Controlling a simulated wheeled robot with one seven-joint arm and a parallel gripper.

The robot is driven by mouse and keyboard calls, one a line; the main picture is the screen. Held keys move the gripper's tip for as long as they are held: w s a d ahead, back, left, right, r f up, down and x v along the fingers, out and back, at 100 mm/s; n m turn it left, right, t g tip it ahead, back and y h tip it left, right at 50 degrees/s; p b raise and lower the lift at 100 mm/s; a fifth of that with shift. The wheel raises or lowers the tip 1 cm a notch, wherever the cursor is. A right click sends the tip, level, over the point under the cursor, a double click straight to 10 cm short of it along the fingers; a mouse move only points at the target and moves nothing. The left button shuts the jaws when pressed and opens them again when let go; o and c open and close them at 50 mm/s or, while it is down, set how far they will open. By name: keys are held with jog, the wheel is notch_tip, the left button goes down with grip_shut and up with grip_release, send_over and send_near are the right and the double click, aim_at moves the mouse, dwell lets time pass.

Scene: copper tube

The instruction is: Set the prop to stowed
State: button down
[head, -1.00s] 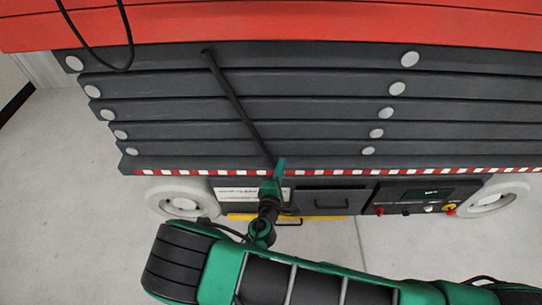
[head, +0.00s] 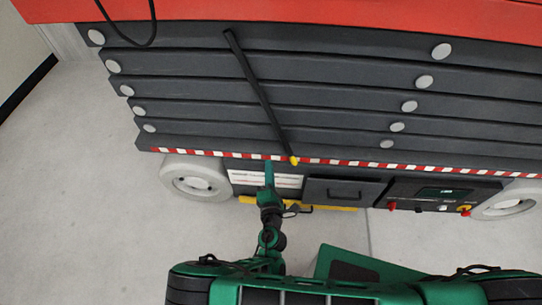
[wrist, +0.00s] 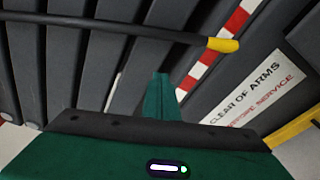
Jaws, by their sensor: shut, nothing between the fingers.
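The prop (head: 258,92) is a dark bar with a yellow lower tip. It slants across the dark stacked arms of the red lift, from upper left down to the red-and-white striped edge. In the wrist view the prop (wrist: 120,30) runs across the top, its yellow tip right of centre. My gripper (head: 269,168) is green, shut and empty, just left of and below the yellow tip, apart from it. In the wrist view my gripper's fingertips (wrist: 161,82) are together, below the bar. Whether the bar's upper end is fastened is too small to tell.
A white label (wrist: 255,88) reads "clear of arms" and "before service". A drawer-like panel (head: 343,191) and a control panel (head: 440,196) with knobs sit right of my gripper. White wheels (head: 195,178) stand below. A black cable (head: 127,42) hangs upper left. Pale floor lies clear at left.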

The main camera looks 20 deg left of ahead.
jog(key=x, duration=0.9)
jog(key=shift+w+d, duration=0.1)
jog(key=shift+w, duration=0.2)
jog(key=shift+d+r, duration=0.35)
jog(key=shift+d, duration=0.5)
jog(key=shift+d+r, duration=0.35)
jog(key=shift+d, duration=0.5)
